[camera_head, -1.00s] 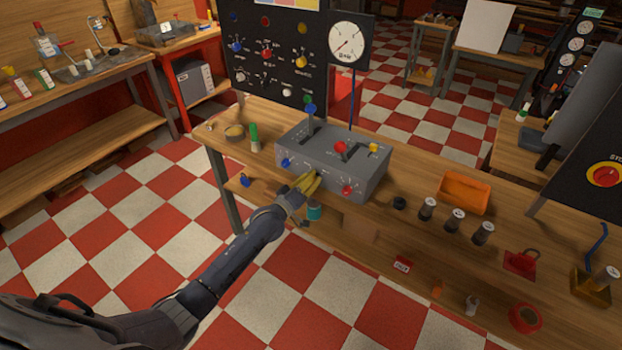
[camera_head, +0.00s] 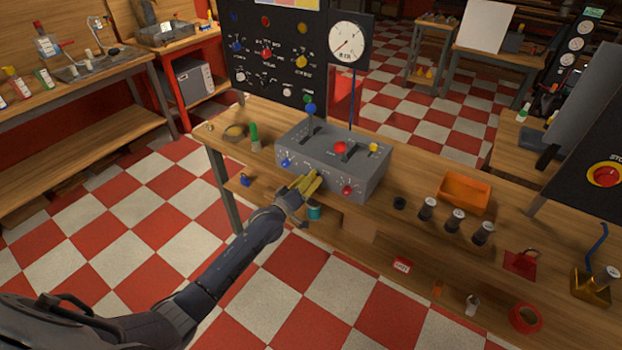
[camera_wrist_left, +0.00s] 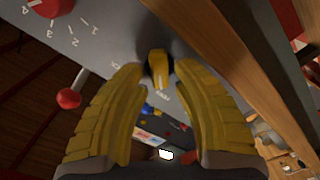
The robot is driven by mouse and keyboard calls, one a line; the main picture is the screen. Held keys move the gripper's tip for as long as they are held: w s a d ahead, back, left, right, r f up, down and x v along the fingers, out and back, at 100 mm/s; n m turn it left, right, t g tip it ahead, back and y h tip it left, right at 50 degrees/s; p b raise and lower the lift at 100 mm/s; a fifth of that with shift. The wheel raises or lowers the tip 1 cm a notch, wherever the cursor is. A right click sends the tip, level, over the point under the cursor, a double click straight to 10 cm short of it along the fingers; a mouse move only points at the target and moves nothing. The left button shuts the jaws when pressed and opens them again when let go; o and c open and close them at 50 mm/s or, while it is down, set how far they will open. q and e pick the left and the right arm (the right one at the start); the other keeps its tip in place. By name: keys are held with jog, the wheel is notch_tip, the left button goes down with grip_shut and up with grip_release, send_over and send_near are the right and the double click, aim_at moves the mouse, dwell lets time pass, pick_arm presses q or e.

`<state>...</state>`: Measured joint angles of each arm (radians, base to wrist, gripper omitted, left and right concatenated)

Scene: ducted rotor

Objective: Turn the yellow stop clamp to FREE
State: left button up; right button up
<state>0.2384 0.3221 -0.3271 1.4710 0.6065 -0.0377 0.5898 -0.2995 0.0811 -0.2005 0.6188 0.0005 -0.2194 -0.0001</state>
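A small yellow lever (camera_wrist_left: 157,68) sits in a dark round mount on the front panel of the grey control box (camera_head: 333,160). I take it as the stop clamp; its label is too small to read. My left gripper (camera_head: 312,183) is at the front of that box, between the blue knob (camera_head: 285,162) and the red knob (camera_head: 347,189), and hides the lever in the head view. In the left wrist view its yellow ribbed fingers (camera_wrist_left: 150,72) are apart, one on each side of the lever. Contact cannot be told. My right gripper is out of view.
A second small yellow part (camera_head: 373,147) and upright levers stand on the box top. An orange bin (camera_head: 464,192) and several dark cylinders are to the right on the bench.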

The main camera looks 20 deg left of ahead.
pick_arm(q)
jog(key=v, duration=1.1)
jog(key=shift+s, duration=0.2)
jog(key=shift+a, duration=0.1)
jog(key=s+a+f+m+g+y, duration=0.1)
jog(key=a+f+m+g, duration=0.1)
jog(key=f, duration=0.7)
jog(key=s+a+f+m+g+y, duration=0.1)
jog(key=a+f+m+y, duration=0.15)
jog(key=f, duration=0.65)
jog(key=s+a+f+m+g+y, duration=0.1)
jog(key=s+f+g, duration=0.2)
jog(key=s+f, duration=0.65)
jog(key=s+a+f+m+g, duration=0.2)
jog(key=s+f, duration=0.4)
jog(key=f, duration=0.6)
jog(key=s+d+f+m+g, duration=0.1)
jog(key=s+f+g, duration=0.1)
jog(key=s+f, duration=0.55)
jog(key=s+f+m+g, duration=0.15)
jog(key=s+f, duration=0.25)
jog(key=s, duration=0.6)
jog(key=s+d+f+g, duration=0.2)
jog(key=s+d+f, duration=0.1)
jog(key=s, duration=0.8)
jog(key=s+d+f+g, duration=0.2)
jog(key=s+d+f, duration=0.1)
jog(key=s, duration=0.8)
jog(key=shift+s+d, duration=0.15)
